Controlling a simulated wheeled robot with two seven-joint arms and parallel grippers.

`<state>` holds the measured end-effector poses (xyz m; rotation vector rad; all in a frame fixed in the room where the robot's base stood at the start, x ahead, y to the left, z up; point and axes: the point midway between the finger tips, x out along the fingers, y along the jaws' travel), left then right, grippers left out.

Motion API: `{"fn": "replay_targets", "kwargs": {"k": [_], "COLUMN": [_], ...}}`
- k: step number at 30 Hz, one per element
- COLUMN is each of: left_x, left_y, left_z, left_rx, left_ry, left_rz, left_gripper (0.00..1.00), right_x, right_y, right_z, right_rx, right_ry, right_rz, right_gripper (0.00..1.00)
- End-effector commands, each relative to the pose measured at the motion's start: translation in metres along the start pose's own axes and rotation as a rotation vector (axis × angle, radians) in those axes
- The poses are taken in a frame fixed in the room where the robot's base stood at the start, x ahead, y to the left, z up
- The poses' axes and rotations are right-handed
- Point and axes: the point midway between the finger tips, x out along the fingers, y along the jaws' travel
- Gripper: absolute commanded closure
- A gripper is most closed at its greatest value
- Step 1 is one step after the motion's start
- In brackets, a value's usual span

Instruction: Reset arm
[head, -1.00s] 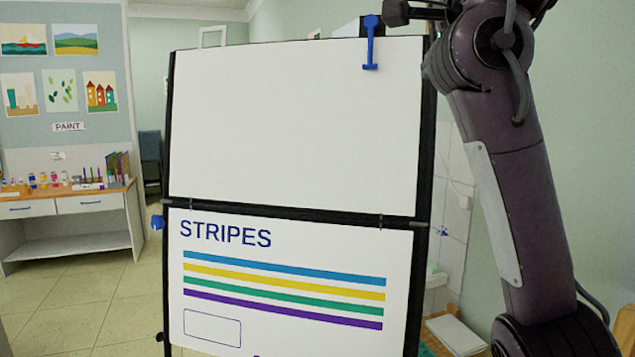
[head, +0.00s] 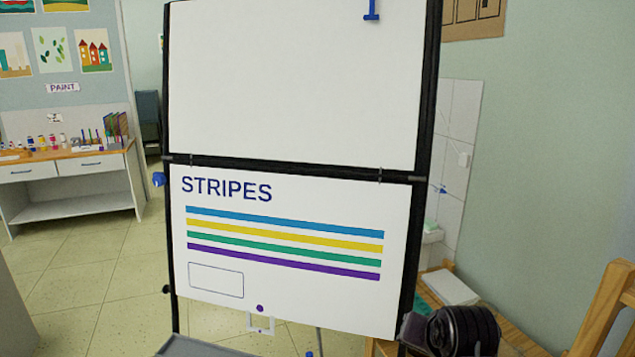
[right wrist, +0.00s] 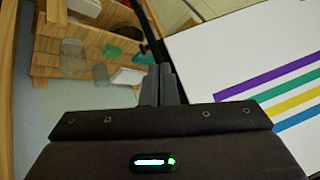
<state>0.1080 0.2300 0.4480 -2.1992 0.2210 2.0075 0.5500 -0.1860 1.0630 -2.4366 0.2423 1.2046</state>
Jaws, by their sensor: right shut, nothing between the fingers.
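My right gripper (right wrist: 161,80) shows in the right wrist view with its two fingers together and nothing between them. Its fingertips are beside the edge of the striped board, which lies to their right in that view; I cannot tell the gap. In the head view only a dark part of my right arm shows at the bottom right. My left arm and gripper are out of view. The easel stands ahead with a blank white panel (head: 295,85) above and a STRIPES board (head: 290,290) below. The board's blue, yellow, green and purple stripes are in view.
A blue clip (head: 371,10) is at the blank panel's top. A wooden chair (head: 605,310) stands at the lower right. A wooden shelf unit (right wrist: 85,68) holding small containers is left of the fingers. A paint counter (head: 70,160) is far left, with open floor before it.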

Motion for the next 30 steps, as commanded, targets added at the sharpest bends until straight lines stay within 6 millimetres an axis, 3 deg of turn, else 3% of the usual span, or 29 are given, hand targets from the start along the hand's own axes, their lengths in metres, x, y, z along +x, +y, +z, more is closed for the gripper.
{"fn": "replay_targets", "kwargs": {"k": [1,3,9,15,24,30], "left_x": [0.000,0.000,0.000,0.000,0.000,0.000], "left_y": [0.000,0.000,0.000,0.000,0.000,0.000], "left_z": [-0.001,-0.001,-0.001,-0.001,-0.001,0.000], "left_rx": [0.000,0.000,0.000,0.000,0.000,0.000], "left_ry": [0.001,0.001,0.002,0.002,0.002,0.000], "left_rz": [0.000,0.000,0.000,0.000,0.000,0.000], "left_gripper": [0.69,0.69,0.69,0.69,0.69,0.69], "right_x": [0.006,0.009,0.001,-0.013,-0.036,0.017], "right_y": [0.017,0.036,0.075,0.098,0.121,0.128], "right_z": [0.031,0.066,0.142,0.187,0.235,0.253], "right_rx": [-0.056,-0.144,-0.343,-0.467,-0.612,-0.606], "right_ry": [-0.042,-0.088,-0.197,-0.269,-0.358,-0.373], "right_rz": [0.019,0.037,0.060,0.063,0.055,0.059], "right_gripper": [1.00,1.00,1.00,1.00,1.00,1.00]}}
